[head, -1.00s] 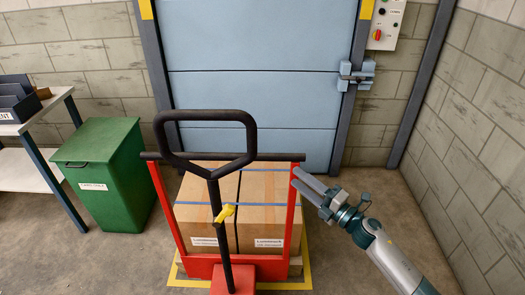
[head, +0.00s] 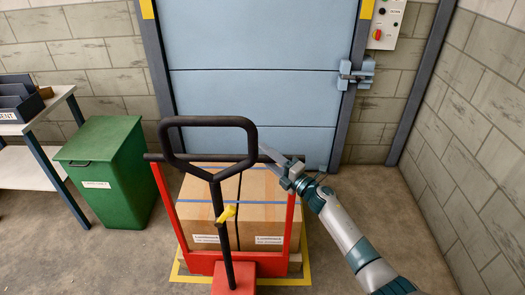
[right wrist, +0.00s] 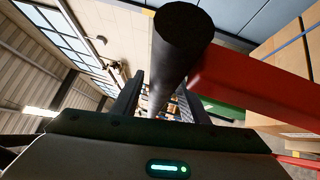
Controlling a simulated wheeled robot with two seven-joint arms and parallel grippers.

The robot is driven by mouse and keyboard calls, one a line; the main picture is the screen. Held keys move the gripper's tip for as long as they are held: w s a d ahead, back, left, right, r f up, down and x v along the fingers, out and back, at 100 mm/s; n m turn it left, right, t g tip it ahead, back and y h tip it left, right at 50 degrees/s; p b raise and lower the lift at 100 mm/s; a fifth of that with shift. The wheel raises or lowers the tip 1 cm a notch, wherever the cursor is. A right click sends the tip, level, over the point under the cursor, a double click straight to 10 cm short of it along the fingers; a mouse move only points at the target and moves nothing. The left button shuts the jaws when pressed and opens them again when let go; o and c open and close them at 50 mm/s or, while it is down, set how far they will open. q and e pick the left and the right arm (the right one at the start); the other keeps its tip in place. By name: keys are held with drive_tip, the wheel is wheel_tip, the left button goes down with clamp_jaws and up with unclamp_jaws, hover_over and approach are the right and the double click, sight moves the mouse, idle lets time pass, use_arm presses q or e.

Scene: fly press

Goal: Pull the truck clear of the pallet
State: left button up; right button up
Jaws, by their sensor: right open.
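The red truck (head: 205,264) stands in the middle of the head view, with a black loop handle (head: 210,122), a yellow lever (head: 226,212) and a black crossbar (head: 151,157) across its red posts. Strapped cartons (head: 262,215) stand behind the posts on a pallet (head: 295,267), which is mostly hidden. My right gripper (head: 272,158) is open at the crossbar's right end. In the right wrist view the bar's black end (right wrist: 186,32) shows between the two dark fingers, with a red post (right wrist: 255,85) beside it. Contact cannot be told. My left gripper is out of view.
A green bin (head: 102,172) and a table (head: 50,112) stand on the left. A blue shutter door (head: 260,90) is behind the load, and a block wall (head: 470,140) is on the right. Floor (head: 130,260) is free at the front left.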

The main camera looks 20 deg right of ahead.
drive_tip(key=shift+x, duration=1)
clamp_jaws()
idle(0.8)
